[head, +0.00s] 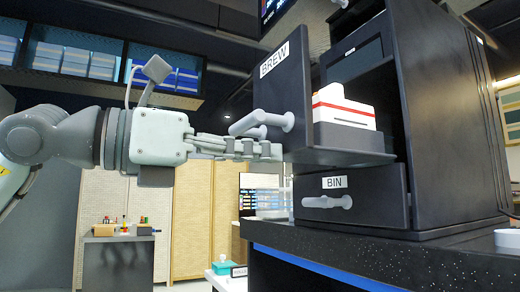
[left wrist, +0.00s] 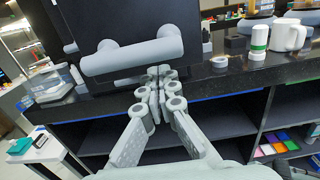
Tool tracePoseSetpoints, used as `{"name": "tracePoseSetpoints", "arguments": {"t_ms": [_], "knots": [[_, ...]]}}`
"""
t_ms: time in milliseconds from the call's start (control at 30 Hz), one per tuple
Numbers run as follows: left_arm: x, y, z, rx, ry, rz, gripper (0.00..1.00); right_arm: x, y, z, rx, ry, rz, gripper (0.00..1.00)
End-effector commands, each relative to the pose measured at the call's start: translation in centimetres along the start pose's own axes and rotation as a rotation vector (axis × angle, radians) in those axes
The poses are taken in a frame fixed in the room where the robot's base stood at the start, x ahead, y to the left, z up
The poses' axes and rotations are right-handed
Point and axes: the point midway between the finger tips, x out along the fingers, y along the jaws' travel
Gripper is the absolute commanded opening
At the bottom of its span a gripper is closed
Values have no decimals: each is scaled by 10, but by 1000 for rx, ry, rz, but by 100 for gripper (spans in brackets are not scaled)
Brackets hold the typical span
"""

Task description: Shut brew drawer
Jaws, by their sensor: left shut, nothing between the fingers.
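The brew drawer (head: 296,107) stands pulled out of the dark cabinet, its front labelled BREW. A white and red box in a grey holder (head: 345,107) sits in it. Its light grey bar handle (head: 262,122) sticks out from the front. In the left wrist view the handle (left wrist: 132,55) fills the upper left on the dark drawer front. My left gripper (head: 278,150) is shut and empty, its fingertips at the lower part of the drawer front, just below the handle. I cannot tell whether they touch it. My right gripper is not in view.
The bin drawer (head: 350,197) below is shut, with its own handle (head: 327,202). The cabinet stands on a dark speckled counter (head: 380,250). In the left wrist view a white mug (left wrist: 287,36) and a green-banded canister (left wrist: 259,42) stand on the counter at right.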

Motion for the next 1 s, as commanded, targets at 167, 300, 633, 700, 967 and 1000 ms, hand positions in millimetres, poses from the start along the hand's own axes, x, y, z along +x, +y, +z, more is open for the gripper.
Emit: {"name": "tracePoseSetpoints", "arguments": {"t_ms": [167,300,633,700,967,1000], "knots": [[0,0,0,0,0,0,0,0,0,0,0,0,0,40],[7,0,1,-1,-1,-2,0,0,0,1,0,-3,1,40],[94,-1,0,-2,0,-6,0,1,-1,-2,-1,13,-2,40],[112,-1,0,-2,0,-5,0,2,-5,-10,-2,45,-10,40],[141,0,0,0,1,-1,0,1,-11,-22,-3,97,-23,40],[142,0,0,1,0,0,0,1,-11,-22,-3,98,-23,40]]}}
